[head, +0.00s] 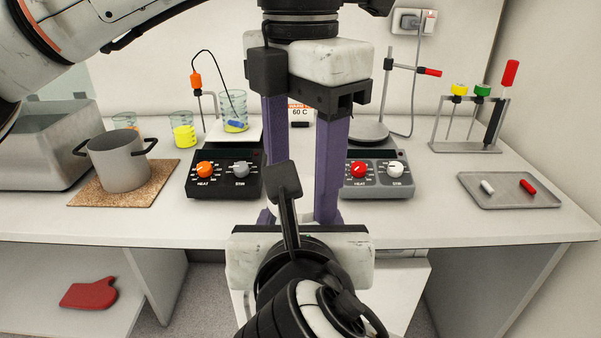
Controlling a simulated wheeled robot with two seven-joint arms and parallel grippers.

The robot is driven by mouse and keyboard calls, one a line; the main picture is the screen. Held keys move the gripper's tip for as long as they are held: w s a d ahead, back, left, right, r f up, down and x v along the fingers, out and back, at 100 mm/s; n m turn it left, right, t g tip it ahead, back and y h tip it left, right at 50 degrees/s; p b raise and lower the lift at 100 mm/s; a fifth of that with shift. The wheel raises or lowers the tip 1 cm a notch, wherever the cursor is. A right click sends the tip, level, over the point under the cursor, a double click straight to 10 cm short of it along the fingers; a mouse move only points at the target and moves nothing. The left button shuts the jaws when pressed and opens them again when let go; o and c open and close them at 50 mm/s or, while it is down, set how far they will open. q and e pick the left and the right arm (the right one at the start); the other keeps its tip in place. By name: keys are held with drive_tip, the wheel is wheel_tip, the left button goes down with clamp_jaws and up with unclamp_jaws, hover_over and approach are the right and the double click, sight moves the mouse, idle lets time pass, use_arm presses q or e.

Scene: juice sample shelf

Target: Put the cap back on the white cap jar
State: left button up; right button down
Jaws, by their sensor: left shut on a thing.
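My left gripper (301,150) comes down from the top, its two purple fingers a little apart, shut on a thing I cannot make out. My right gripper (297,215) is low in the middle, at the bench's front edge. Its pale body and dark mount overlap the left fingers in the view, so its opening is unclear. I cannot clearly see the white cap jar or its cap. The area between and behind the fingers is largely hidden.
Two hotplates (223,182) (377,185) flank the fingers. A pot (120,165) stands on a cork mat (88,197) at left. A tube rack (465,148) and a tray (510,202) with small white and red pieces are at right. Bare bench lies in front of the tray.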

use_arm(q)
drive_tip(key=o, duration=1.2)
drive_tip(key=shift+c, duration=0.2)
drive_tip(key=shift+s, duration=0.1)
drive_tip(key=shift+r, duration=2.25)
drive_tip(key=n, duration=0.2)
drive_tip(key=r+n, duration=0.1)
drive_tip(key=n, duration=0.3)
drive_tip(key=shift+r+n, duration=0.25)
drive_tip(key=shift+n, duration=0.15)
drive_tip(key=n, duration=0.2)
drive_tip(key=r+n, duration=0.1)
drive_tip(key=n, duration=0.3)
drive_tip(key=r+n, duration=0.1)
drive_tip(key=n, duration=0.1)
